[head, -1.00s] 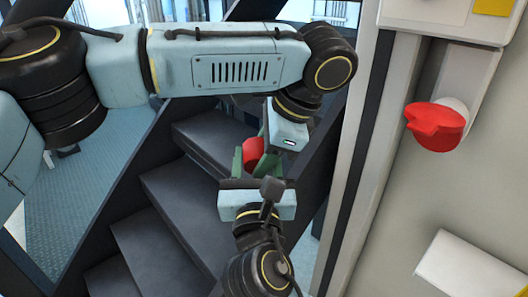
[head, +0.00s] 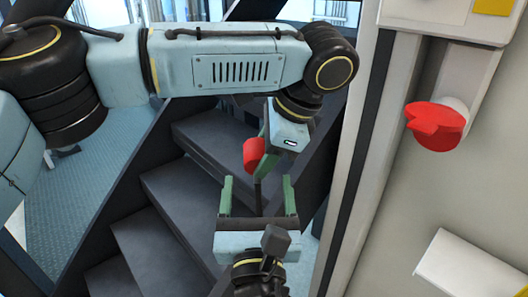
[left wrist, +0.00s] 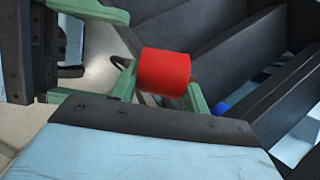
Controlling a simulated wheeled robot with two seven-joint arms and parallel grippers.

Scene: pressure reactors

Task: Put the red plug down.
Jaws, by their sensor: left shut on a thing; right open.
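The red plug (head: 254,154) is a short red cylinder, held in the air in front of dark stairs. My left gripper (head: 262,150) comes down from above and is shut on it. In the left wrist view the plug (left wrist: 165,72) sits between the two green fingers of my left gripper (left wrist: 160,88). My right gripper (head: 258,197) is below it in the head view, open and empty, its green fingers spread apart. The right gripper also shows at the left edge of the left wrist view (left wrist: 85,55), with a gap between it and the plug.
Dark steps (head: 165,190) rise behind the grippers. A pale cabinet wall (head: 400,200) stands on the right with a red knob (head: 435,125) and a white plate (head: 465,265). A blue patterned floor (head: 70,210) shows at left.

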